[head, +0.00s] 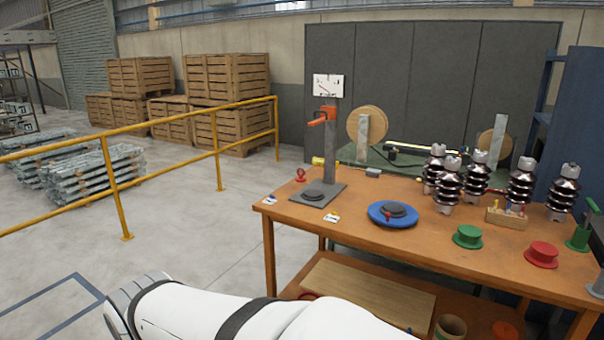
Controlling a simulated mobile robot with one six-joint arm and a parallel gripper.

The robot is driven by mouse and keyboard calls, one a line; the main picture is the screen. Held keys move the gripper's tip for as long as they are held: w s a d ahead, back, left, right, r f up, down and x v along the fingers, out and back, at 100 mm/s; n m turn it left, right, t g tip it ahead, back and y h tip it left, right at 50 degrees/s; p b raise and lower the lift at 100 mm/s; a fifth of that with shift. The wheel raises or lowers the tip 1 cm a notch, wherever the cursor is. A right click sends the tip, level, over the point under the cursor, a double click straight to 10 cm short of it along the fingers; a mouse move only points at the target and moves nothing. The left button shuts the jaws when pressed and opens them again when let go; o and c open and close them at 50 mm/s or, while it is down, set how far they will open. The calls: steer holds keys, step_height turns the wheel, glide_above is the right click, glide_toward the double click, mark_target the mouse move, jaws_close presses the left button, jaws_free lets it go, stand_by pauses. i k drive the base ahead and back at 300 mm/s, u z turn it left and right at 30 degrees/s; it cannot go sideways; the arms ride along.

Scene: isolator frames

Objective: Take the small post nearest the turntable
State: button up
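The turntable is a blue disc (377,219) with a dark grey plate on top, on the wooden workbench (345,222). Several dark brown ribbed posts with pale metal ends stand upright to its right. The front-left post (448,187) looks nearest the turntable, and a gap of bare wood lies between them. Another post (433,168) stands just behind it and is partly hidden. More posts are the back-middle one (477,172), one to the right (520,182) and one far right (563,192). My gripper is out of view; only my white arm shows at the bottom.
A wooden block with small tools (506,217) stands right of the front-left post. Green (467,237) and red (541,254) flanged pieces sit near the front edge. A grey stand (329,150) rises at the left. A yellow railing (190,122) runs behind on the left.

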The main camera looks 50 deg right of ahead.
mark_target(447, 191)
steer(key=z, duration=2.7)
steer(key=i, duration=2.1)
steer(key=z, duration=0.05)
